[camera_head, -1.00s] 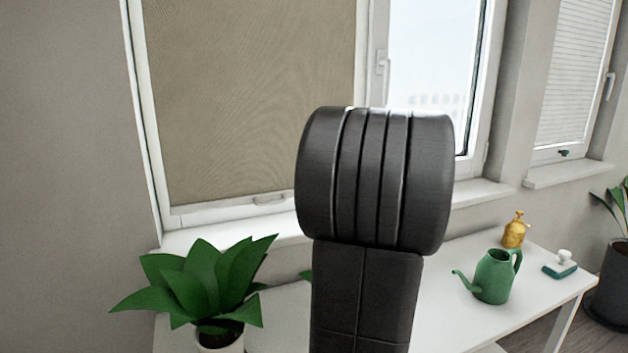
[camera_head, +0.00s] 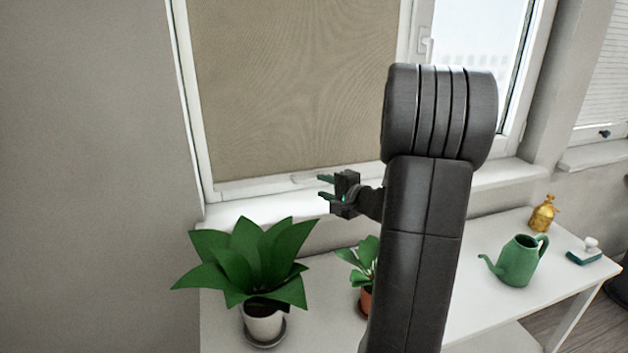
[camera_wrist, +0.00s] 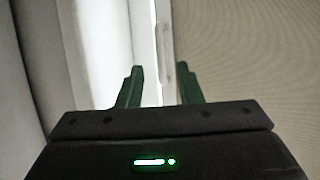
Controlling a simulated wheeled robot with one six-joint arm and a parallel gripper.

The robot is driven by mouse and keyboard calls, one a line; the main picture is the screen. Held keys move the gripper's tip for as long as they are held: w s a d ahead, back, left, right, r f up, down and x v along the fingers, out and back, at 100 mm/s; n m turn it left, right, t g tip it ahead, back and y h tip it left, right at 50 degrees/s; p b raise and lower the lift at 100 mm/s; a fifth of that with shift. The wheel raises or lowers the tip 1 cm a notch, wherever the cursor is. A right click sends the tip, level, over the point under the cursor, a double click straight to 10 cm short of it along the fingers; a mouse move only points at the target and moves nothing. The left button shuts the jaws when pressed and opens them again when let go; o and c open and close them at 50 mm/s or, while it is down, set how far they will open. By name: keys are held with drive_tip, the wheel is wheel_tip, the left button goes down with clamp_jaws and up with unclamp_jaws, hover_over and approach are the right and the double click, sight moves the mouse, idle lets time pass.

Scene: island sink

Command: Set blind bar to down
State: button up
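The beige blind (camera_head: 295,90) covers the left window pane down to a pale blind bar (camera_head: 255,186) along its lower edge. A small handle (camera_head: 308,177) sits on the bar, close to my gripper. In the wrist view the bar (camera_wrist: 168,55) runs as a pale upright strip beside the beige fabric (camera_wrist: 245,50). My gripper (camera_head: 323,188) is in front of the sill near the bar's right half. In the wrist view its green fingers (camera_wrist: 161,85) are apart, with the strip showing between them. I cannot tell whether they touch it.
A large leafy plant (camera_head: 255,262) stands on the white table (camera_head: 470,290) left of my arm. A smaller potted plant (camera_head: 366,262) is below my gripper, partly hidden. A green watering can (camera_head: 518,262), a yellow bottle (camera_head: 543,214) and a green-based stamp (camera_head: 584,252) stand at the right.

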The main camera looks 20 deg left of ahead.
sight(311, 182)
drive_tip(key=x, duration=0.5)
drive_tip(key=shift+w+a+p, duration=0.1)
drive_tip(key=shift+a+p, duration=0.1)
drive_tip(key=shift+p, duration=0.2)
clamp_jaws()
